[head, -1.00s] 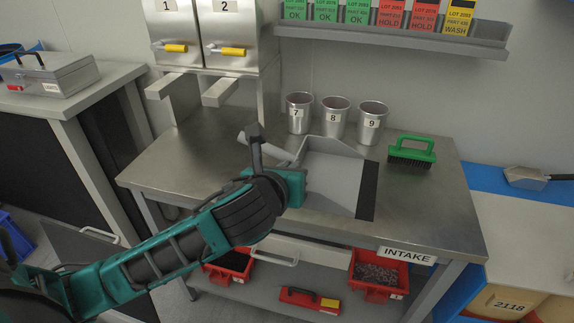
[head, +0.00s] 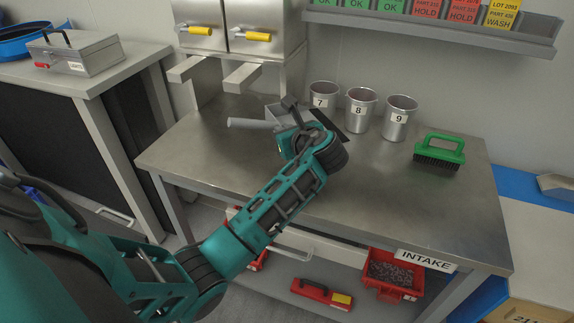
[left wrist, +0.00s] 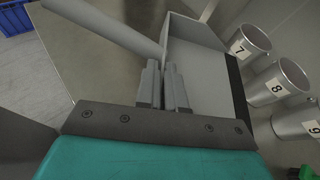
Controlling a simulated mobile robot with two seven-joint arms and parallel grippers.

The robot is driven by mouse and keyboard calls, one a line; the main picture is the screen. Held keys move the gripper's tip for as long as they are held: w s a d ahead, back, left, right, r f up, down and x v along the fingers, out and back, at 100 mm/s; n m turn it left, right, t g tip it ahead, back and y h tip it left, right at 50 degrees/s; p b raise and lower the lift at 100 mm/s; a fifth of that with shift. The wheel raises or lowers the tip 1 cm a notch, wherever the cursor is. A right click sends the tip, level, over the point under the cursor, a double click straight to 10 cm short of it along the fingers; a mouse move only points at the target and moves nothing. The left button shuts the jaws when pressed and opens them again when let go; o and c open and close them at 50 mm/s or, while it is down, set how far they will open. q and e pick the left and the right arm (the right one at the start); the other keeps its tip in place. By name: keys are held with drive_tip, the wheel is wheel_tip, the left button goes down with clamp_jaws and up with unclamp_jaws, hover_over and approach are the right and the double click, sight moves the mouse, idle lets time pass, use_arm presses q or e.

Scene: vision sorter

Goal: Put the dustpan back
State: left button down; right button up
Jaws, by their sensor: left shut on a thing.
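The grey dustpan (head: 279,114) is over the back of the steel table, near the cups. Its pale round handle (head: 247,123) points left and its black lip (head: 327,122) points right. My left gripper (head: 296,124) is shut on it, with the arm hiding much of the pan. The dustpan (left wrist: 197,55) also fills the middle of the left wrist view, with the two fingers (left wrist: 165,85) closed at the pan's wall near the handle. Whether the pan touches the tabletop is hard to tell. My right gripper is out of view.
Cups 7 (head: 322,97), 8 (head: 360,108) and 9 (head: 399,117) stand just right of the dustpan. A green brush (head: 439,152) lies farther right. The steel dispenser (head: 235,30) stands behind left.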

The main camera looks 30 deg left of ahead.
use_arm(q)
wheel_tip(320, 180, down, 10)
drive_tip(key=shift+f+b, duration=0.15)
drive_tip(key=shift+b, duration=0.85)
drive_tip(key=c, duration=1.2)
unclamp_jaws()
drive_tip(key=shift+c, duration=0.2)
drive_tip(key=p+v, duration=0.1)
drive_tip(key=v, duration=1.1)
drive_tip(key=shift+p, duration=0.4)
